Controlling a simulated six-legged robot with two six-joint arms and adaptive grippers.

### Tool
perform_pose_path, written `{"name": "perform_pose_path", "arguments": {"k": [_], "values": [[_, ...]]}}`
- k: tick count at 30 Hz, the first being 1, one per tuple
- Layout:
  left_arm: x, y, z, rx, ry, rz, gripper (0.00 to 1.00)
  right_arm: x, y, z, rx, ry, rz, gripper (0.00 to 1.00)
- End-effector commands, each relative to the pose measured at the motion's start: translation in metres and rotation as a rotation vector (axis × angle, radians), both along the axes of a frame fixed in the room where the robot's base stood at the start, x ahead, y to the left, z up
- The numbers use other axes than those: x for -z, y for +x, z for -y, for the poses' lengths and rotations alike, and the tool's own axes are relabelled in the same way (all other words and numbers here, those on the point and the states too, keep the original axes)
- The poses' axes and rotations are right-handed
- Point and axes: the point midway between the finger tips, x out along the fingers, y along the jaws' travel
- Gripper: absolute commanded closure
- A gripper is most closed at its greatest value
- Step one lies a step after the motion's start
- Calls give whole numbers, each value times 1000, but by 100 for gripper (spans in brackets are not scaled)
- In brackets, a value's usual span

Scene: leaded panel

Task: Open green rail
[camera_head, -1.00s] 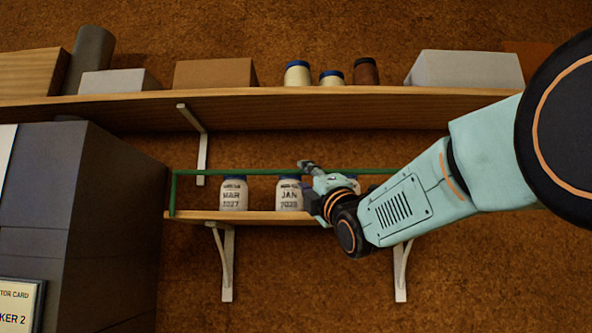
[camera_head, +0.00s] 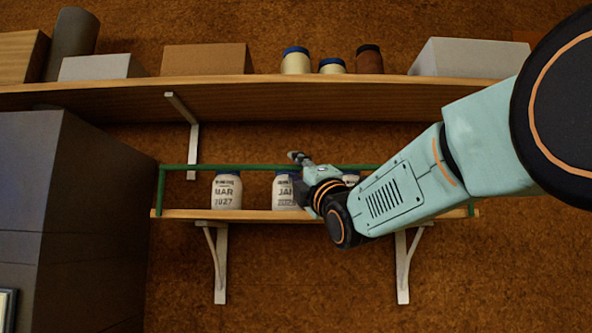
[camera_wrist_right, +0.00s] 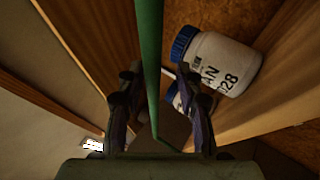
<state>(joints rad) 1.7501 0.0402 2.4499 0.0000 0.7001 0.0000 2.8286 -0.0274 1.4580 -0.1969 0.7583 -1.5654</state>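The green rail (camera_head: 240,167) runs level across the front of the small lower shelf, on a green post (camera_head: 161,190) at the left end. My right gripper (camera_head: 297,158) is at the middle of the rail, in front of the jars. In the right wrist view the rail (camera_wrist_right: 149,50) passes between the two fingers of my right gripper (camera_wrist_right: 158,80). The fingers are apart, with gaps on both sides of the rail. My left gripper is not in view.
Behind the rail stand a MAR 2027 jar (camera_head: 227,191) and a JAN 2028 jar (camera_head: 284,190), partly hidden by my gripper. A dark cabinet (camera_head: 90,210) is at the left. An upper shelf (camera_head: 300,93) with boxes and jars hangs above.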

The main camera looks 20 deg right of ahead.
Motion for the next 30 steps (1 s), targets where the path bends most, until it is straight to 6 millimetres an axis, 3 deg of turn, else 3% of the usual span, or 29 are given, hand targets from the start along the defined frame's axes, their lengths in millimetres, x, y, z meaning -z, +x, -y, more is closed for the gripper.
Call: {"name": "perform_pose_path", "arguments": {"k": [3,15,30], "values": [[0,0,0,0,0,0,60,0,-1,1,1,1,1,66],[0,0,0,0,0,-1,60,-1,0,0,0,-1,3,100],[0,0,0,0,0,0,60,1,2,0,-1,0,-1,100]]}}
